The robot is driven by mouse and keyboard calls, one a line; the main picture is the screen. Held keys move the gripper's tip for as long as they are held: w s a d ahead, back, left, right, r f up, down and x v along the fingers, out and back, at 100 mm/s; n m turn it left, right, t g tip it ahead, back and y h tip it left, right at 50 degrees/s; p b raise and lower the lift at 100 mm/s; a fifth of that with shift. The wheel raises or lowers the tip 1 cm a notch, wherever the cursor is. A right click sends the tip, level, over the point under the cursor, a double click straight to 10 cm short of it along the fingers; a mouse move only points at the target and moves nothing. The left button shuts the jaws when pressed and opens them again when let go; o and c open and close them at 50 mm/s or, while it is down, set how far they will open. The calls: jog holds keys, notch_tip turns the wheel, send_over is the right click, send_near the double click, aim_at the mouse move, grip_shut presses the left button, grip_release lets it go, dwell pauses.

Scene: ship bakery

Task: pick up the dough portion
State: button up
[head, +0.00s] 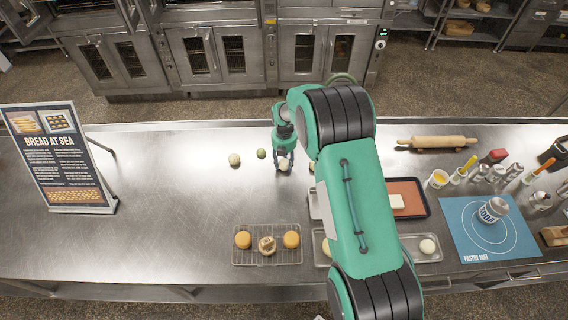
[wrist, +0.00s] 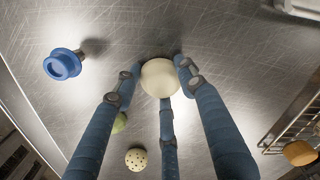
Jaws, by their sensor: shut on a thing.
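The dough portion (wrist: 160,77) is a smooth, cream-coloured ball. In the wrist view my gripper (wrist: 156,82) has its three blue fingers shut around it, with the tips against its sides. In the head view my gripper (head: 284,168) is low over the steel counter, and the pale dough (head: 284,163) shows partly between the fingers. I cannot tell whether the ball touches the counter or is just above it.
A green ball (head: 261,153) and a pale speckled ball (head: 234,160) lie left of my gripper. A blue-headed object (wrist: 62,64) lies nearby. A cooling rack (head: 266,260) holds buns in front. The counter's left is clear up to the sign (head: 60,155).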

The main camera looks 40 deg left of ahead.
jog(key=shift+r, duration=0.55)
jog(key=shift+r+b, duration=0.45)
jog(key=shift+r, duration=0.45)
jog(key=s+d, duration=0.3)
jog(key=d, duration=0.1)
jog(key=s+d+r+b, duration=0.1)
jog(key=s+d, duration=0.2)
jog(key=d, duration=0.1)
jog(key=s+d+b, duration=0.1)
jog(key=s+d, duration=0.2)
jog(key=d, duration=0.2)
jog(key=shift+s+r, duration=0.15)
jog(key=shift+r, duration=0.2)
jog(key=shift+c, duration=0.2)
